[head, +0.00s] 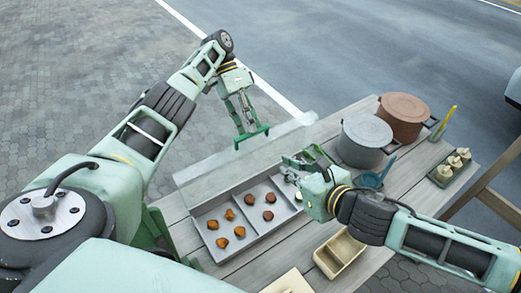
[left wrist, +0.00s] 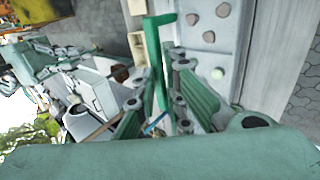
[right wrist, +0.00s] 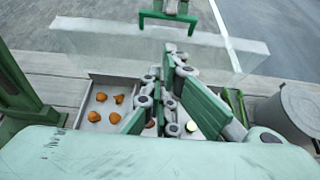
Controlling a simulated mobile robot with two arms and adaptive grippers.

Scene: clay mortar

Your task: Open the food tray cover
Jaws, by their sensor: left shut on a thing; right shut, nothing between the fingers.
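The food tray (head: 254,229) sits on the table with several orange-brown pieces (head: 223,242) in its compartments. Its translucent cover (head: 225,168) stands raised and tilted along the tray's far side, so the food is exposed. My left gripper (head: 246,127) is shut on the cover's green handle (head: 263,129), above the far side of the tray. The handle also shows in the left wrist view (left wrist: 160,62). My right gripper (head: 288,164) is shut and empty over the tray's right part, partly hiding it. In the right wrist view the cover (right wrist: 110,42) stands beyond my right gripper (right wrist: 171,52).
A grey pot (head: 364,139) and a brown pot (head: 403,115) stand right of the tray. A small dark tray (head: 441,179) of pale containers is at the right edge. A beige divided box (head: 338,254) lies in front. The paved ground behind the table is open.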

